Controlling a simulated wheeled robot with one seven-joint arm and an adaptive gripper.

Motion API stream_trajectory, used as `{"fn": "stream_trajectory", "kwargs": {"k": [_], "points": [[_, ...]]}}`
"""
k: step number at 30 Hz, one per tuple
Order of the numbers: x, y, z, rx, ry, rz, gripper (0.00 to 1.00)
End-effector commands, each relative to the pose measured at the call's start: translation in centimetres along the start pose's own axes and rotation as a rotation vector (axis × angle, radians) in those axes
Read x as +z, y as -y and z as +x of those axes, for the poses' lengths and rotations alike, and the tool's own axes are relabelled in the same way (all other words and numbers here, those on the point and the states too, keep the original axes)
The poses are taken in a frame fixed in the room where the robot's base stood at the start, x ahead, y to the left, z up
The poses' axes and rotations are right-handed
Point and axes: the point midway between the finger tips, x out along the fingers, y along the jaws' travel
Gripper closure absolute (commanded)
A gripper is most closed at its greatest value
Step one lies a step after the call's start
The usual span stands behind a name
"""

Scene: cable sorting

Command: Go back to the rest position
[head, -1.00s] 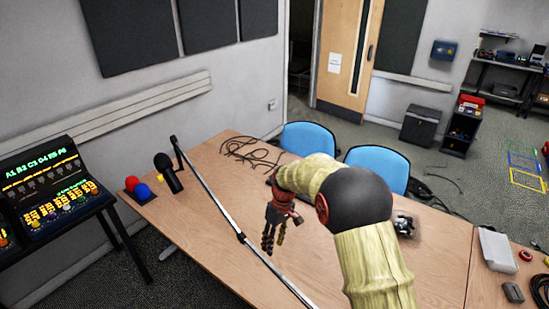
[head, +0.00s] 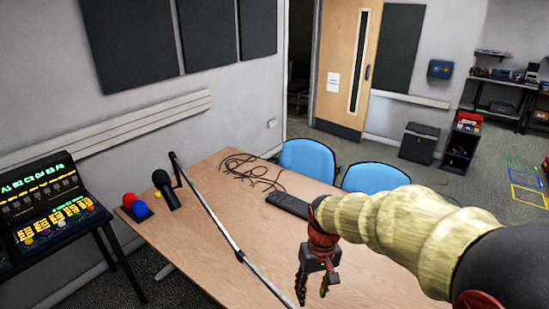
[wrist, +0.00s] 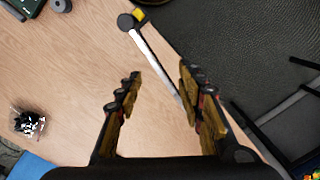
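My gripper (head: 314,287) is in the air above the wooden table (head: 215,212), at the lower middle of the head view. In the wrist view my gripper (wrist: 160,95) has its two fingers spread apart with nothing between them, so it is open and empty. My arm reaches in from the right of the head view. The black cables (head: 248,168) lie loose on the far part of the table, apart from my gripper. A dark flat object (head: 291,205) lies close behind my gripper, partly hidden by it.
Two blue chairs (head: 307,158) stand behind the table. An arcade-like console (head: 48,205) is at the left.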

Motion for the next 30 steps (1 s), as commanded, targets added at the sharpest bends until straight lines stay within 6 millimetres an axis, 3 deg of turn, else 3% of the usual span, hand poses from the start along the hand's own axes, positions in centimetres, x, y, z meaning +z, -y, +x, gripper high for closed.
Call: {"fn": "stream_trajectory", "kwargs": {"k": [9,18,24,30], "points": [[8.9,-2.1,-3.9,0.039,-0.158,0.115,0.62],[15.9,-3.3,-5.5,0.075,-0.331,0.169,0.62],[18.2,-3.8,-7.0,0.095,-0.457,0.196,0.62],[18.8,-4.2,-8.4,0.106,-0.526,0.213,0.62]]}}
